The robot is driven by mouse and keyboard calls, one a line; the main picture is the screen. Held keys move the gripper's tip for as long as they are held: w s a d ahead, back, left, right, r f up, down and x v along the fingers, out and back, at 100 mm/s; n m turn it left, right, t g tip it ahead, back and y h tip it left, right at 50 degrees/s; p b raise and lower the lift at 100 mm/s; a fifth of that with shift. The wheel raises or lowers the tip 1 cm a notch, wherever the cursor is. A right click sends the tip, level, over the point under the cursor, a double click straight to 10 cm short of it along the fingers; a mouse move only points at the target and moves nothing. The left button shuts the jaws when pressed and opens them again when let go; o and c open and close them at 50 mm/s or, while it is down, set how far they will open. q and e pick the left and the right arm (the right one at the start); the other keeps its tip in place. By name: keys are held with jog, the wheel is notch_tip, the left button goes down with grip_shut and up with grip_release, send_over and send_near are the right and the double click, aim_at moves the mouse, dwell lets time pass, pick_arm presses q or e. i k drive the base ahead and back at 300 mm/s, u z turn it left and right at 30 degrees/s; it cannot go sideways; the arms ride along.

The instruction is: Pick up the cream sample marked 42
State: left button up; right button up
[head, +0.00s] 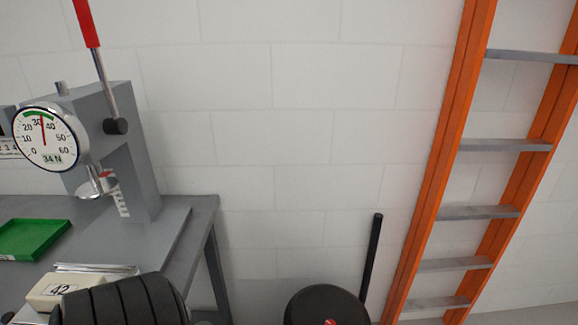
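The cream sample (58,289) is a pale block with a "42" on its top, at the lower left over the grey bench. Its right side is hidden behind a black ribbed part that seems to be my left gripper (72,294). A pale metal strip lies along the block's far side and another pale piece shows at its near side, perhaps the fingers. I cannot tell whether they touch the block. My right gripper is not clearly in view.
A grey press with a round dial (45,137) reading 34 N and a red-handled lever (88,30) stands on the bench (195,225). An orange ladder (440,150) leans at the right. A black round object (325,306) is at the bottom.

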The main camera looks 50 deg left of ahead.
aim_at(47, 294)
jog(key=u, duration=3.2)
